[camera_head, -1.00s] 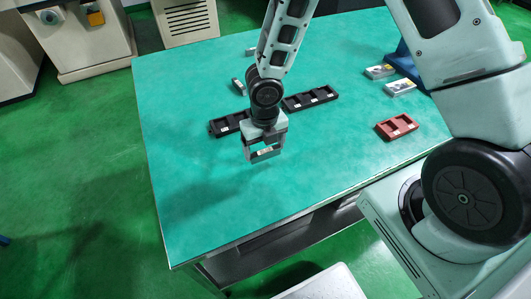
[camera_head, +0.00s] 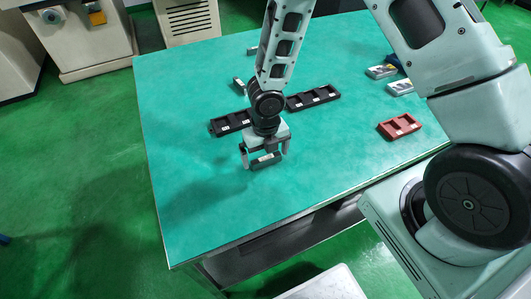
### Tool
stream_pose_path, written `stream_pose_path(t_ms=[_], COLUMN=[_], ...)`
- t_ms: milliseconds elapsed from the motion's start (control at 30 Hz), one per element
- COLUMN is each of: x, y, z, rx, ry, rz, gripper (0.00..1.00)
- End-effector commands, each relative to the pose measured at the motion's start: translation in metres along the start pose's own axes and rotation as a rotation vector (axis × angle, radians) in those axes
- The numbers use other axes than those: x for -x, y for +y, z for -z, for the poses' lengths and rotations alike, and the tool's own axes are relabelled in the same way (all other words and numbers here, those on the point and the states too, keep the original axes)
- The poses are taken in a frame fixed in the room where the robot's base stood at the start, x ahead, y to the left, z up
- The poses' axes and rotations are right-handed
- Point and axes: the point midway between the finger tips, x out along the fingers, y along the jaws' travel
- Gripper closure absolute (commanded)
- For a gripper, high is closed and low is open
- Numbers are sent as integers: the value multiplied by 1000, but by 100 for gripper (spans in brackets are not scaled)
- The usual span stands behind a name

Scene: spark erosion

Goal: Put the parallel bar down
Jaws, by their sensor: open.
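My gripper (camera_head: 262,162) points down over the near-left part of the green table (camera_head: 190,180), in front of the black trays. Its jaws are open. A small grey bar with a pale label (camera_head: 263,158), seemingly the parallel bar, shows between the fingers, at or just above the table top. The fingers partly hide it, and I cannot tell whether it touches the table or a finger. The left black tray (camera_head: 217,127) and right black tray (camera_head: 291,104), both with compartments, lie just behind my gripper, partly hidden by my arm.
A red tray (camera_head: 386,130) lies to the right. Two grey blocks, the farther (camera_head: 380,71) and the nearer (camera_head: 401,87), lie behind it. A small grey piece (camera_head: 239,86) lies behind the left black tray. The table's front left is clear.

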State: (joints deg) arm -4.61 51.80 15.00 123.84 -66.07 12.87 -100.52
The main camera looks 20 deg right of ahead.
Motion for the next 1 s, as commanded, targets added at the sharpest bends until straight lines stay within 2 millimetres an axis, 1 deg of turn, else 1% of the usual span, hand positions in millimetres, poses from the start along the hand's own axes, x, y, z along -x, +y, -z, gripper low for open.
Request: stream_pose_path(t_ms=[167,400,500,633,767,867,967,1000], x=[25,77,95,112,121,132,153,164], y=[0,-1,-1,0,0,3,10,13], z=[-1,-1,-1,-1,0,5,18,26], rx=[-3,-3,-3,-2,-8,-84,-289,-408], ry=[-3,-4,-3,-2,-1,-4,-13,-20], rz=[-2,-1,-1,-1,1,13,38,48], gripper=[0,0,0,0,0,0,0,0])
